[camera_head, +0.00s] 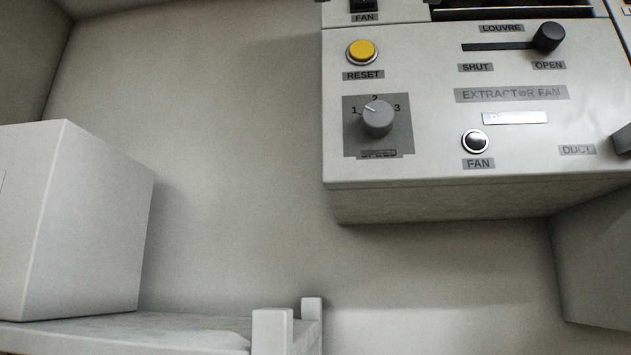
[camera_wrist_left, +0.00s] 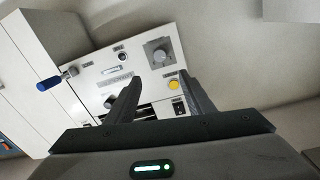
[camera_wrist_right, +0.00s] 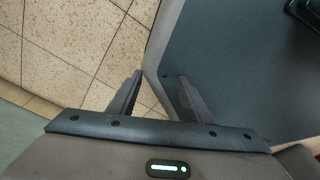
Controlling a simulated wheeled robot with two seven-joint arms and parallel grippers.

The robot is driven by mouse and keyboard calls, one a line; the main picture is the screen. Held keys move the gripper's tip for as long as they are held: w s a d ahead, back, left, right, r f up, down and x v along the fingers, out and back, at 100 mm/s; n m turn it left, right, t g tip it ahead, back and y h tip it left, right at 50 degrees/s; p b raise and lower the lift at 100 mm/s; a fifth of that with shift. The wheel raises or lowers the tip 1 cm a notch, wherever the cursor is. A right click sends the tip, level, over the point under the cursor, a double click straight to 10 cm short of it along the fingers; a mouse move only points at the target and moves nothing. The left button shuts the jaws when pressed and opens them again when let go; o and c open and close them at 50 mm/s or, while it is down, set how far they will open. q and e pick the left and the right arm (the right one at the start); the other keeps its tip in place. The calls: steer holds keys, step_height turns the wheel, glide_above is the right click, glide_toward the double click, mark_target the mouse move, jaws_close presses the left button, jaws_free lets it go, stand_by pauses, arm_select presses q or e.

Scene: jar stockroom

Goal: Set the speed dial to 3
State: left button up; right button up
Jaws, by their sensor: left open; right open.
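The speed dial (camera_head: 377,118) is a grey round knob on a dark square plate on the extractor fan panel (camera_head: 420,170). The numbers 1, 2 and 3 stand around its top. Its white pointer line leans up and left, between 1 and 2. The dial also shows in the left wrist view (camera_wrist_left: 158,52). My left gripper (camera_wrist_left: 160,85) is open and empty, facing the panel, apart from the dial. My right gripper (camera_wrist_right: 160,78) is open and empty, over the floor and a dark surface. Neither gripper shows in the head view.
A yellow RESET button (camera_head: 362,52) sits just above the dial. A silver FAN button (camera_head: 475,141) is to its lower right. A black louvre knob (camera_head: 548,37) stands at the OPEN end of its slot. A white box (camera_head: 75,220) stands on a shelf at left.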

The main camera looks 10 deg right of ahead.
arm_select(q)
steer(key=w, duration=0.1)
steer(key=p, duration=0.8)
glide_toward(378, 115)
steer(key=x, duration=0.6)
steer(key=shift+w+r, duration=0.2)
steer(key=shift+w+d+f+p, duration=0.2)
steer(key=shift+w+p, duration=0.15)
steer(key=shift+w, duration=0.2)
arm_select(e)
steer(key=s+d+r+g, duration=0.1)
steer(key=s+r, duration=0.2)
steer(key=r, duration=0.5)
steer(key=shift+d, duration=0.1)
arm_select(q)
steer(key=c, duration=1)
steer(key=shift+c, duration=0.2)
arm_select(e)
steer(key=shift+d, duration=0.3)
steer(key=shift+f, duration=0.1)
